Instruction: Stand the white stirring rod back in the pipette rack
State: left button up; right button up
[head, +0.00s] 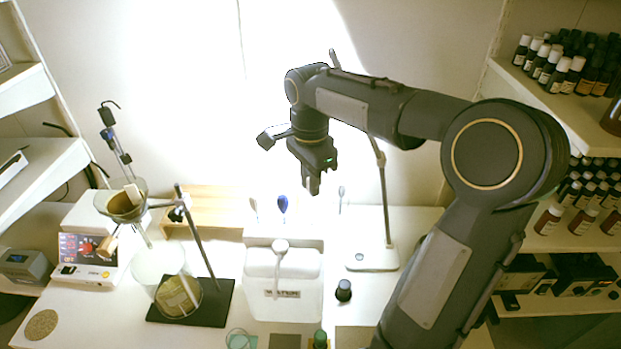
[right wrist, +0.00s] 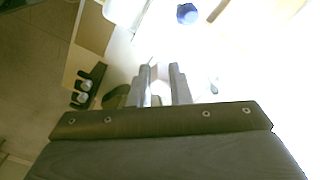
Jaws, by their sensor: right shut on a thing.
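My right gripper (head: 312,186) hangs fingers-down above the back of the white table, against a glaring wall. In the right wrist view its fingers (right wrist: 163,85) are closed on a pale, thin thing (right wrist: 160,92), which looks like the white stirring rod. Its length and ends are washed out by glare. Below the gripper is what looks like the white pipette rack (head: 290,236), low and block-like, behind a white container. A blue-bulbed pipette (head: 282,204) and two pale ones (head: 253,205) (head: 341,193) stand upright around it. Rack holes cannot be made out. My left gripper is not in view.
A white lidded container (head: 284,285) stands in front of the rack. A metal stand with a white base (head: 372,258) rises to its right, close to my arm. A funnel stand (head: 207,300) is at left; a dark bottle (head: 343,290) is in front.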

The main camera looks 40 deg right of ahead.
jog(key=shift+f+b, duration=0.4)
jog(key=shift+f, duration=0.7)
jog(key=shift+f+b, duration=0.85)
jog(key=o, duration=0.9)
jog(key=shift+r+p, duration=2.2)
jog(key=shift+r, duration=0.3)
